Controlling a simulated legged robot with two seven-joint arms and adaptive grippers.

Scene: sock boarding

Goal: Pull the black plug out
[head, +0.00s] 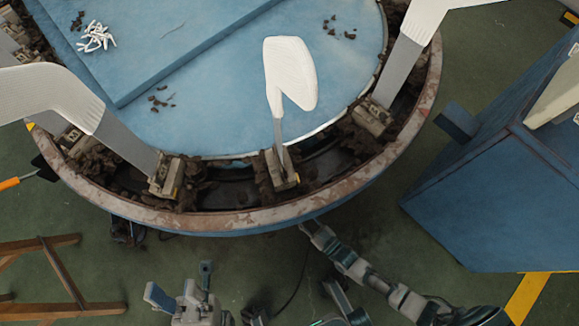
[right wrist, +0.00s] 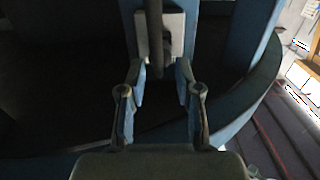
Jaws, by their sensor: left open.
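The black plug (right wrist: 163,66) shows in the right wrist view as a dark shape with a thick cable (right wrist: 153,22), in front of a pale plate (right wrist: 174,24). My right gripper (right wrist: 158,72) has its fingers apart, one on each side of the plug; I cannot tell whether either touches it. In the head view my right arm reaches in from the lower right to the front rim of the round machine (head: 250,222), and its fingers are hidden there. My left gripper (head: 183,283) is open and empty at the bottom, in front of the machine.
White socks on grey boards, one of them the middle sock (head: 290,75), stand around the machine's blue top. A blue cabinet (head: 490,200) stands at the right. A wooden frame (head: 65,275) is at the lower left. Green floor lies between.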

